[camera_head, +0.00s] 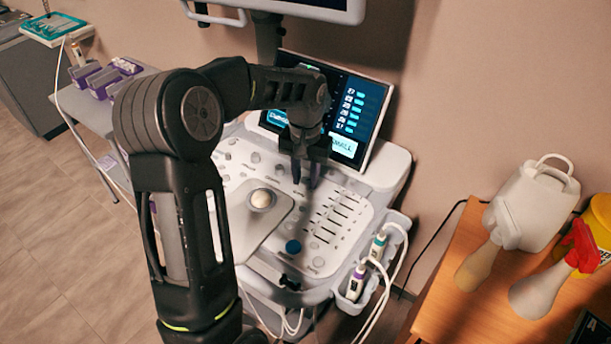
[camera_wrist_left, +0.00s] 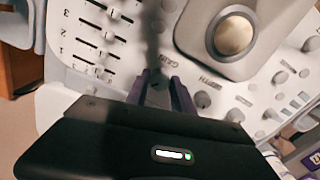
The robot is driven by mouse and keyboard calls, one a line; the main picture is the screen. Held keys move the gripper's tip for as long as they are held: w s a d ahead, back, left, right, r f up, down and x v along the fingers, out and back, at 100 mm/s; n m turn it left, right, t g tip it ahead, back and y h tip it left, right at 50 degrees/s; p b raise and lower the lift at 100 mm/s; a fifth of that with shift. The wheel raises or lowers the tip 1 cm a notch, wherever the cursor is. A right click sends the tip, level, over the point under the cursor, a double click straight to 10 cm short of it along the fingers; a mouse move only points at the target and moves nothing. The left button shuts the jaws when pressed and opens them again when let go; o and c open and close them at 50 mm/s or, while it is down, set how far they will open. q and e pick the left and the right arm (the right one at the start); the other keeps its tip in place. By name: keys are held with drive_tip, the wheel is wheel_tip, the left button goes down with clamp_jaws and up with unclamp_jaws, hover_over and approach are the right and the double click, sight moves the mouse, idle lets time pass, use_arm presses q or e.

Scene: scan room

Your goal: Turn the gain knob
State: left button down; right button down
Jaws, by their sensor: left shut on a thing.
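The ultrasound console's control panel (camera_head: 335,232) is white with grey knobs, slider rows and a trackball (camera_head: 261,199); its trackball also shows in the left wrist view (camera_wrist_left: 235,36). My left gripper (camera_head: 305,180) points down onto the panel, right of and beyond the trackball. In the left wrist view its purple fingertips (camera_wrist_left: 162,92) are closed around the grey gain knob (camera_wrist_left: 158,96), beside a label that appears to read GAIN. The knob is mostly hidden by the fingers, so its angle cannot be told. My right gripper is not in view.
A lit screen (camera_head: 345,112) stands behind the panel. Probes (camera_head: 356,281) with cables hang at its right side. A wooden table (camera_head: 450,290) holds spray bottles (camera_head: 540,290) and a white jug (camera_head: 535,205). A grey cart (camera_head: 95,105) stands at left.

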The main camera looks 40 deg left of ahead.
sight(306, 180)
use_arm(q)
drive_tip(key=shift+m, duration=0.3)
drive_tip(key=c, duration=1.1)
unclamp_jaws()
wheel_tip(306, 180, up, 8)
drive_tip(key=shift+f, duration=0.1)
